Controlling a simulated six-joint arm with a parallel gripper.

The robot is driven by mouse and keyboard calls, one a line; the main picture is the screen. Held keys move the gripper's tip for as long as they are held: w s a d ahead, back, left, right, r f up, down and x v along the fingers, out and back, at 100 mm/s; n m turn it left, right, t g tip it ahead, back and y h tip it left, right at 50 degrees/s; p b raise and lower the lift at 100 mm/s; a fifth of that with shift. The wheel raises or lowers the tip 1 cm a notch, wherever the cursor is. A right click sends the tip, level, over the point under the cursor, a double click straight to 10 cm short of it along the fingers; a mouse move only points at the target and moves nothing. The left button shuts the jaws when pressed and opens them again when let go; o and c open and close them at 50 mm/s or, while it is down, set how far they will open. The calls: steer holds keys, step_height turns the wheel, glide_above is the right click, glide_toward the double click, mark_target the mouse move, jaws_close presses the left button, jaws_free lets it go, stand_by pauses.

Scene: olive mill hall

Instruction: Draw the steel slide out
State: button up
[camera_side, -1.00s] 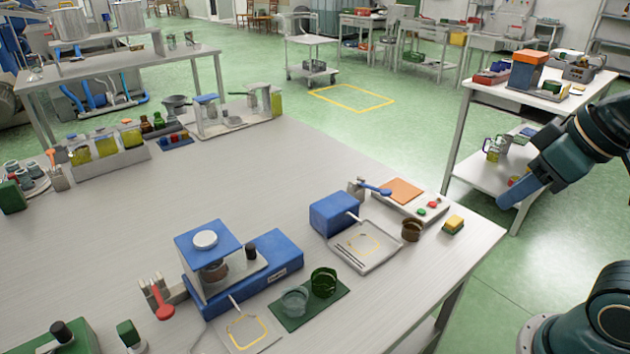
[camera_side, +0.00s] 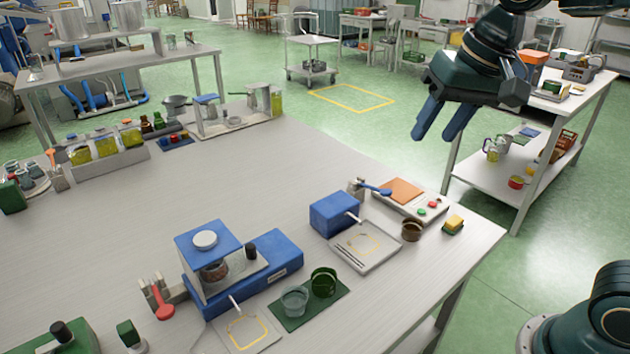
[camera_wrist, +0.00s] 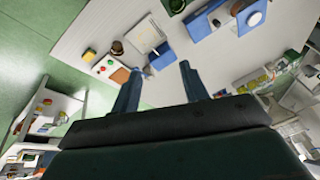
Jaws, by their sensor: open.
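A blue machine (camera_side: 283,264) stands on the front of the worktable. It has a blue top plate with a white disc. A pale steel slide (camera_side: 244,278) appears to lie along it under the top plate, with a black knob (camera_side: 251,251) at its right end. A reddish-brown round part shows beneath the top plate. My gripper (camera_side: 436,137) is open and empty, high up and to the right of the machine, fingers pointing down. In the wrist view my gripper (camera_wrist: 160,68) shows two spread fingers, and part of the blue machine (camera_wrist: 240,14) is at the top edge.
Near the machine are a red-handled tool (camera_side: 163,302), a green mat (camera_side: 293,322) with two cups and a plate with a yellow outline (camera_side: 268,334). Rightward are a smaller blue box (camera_side: 335,216), a tray (camera_side: 389,247), a button panel (camera_side: 432,201) and a sponge. The table's middle is clear.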

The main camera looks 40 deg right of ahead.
steer(key=w+a+m+g, duration=0.1)
steer(key=w+a+m, duration=0.25)
steer(key=w, duration=0.65)
steer(key=m+g, duration=0.3)
steer(key=m, duration=0.5)
glide_above(251, 246)
step_height(251, 246, down, 19)
steer(key=shift+w+a+f, duration=0.1)
steer(key=shift+f, duration=0.05)
step_height(251, 246, down, 14)
steer(key=shift+r, duration=0.1)
steer(key=shift+c, duration=0.4)
jaws_close()
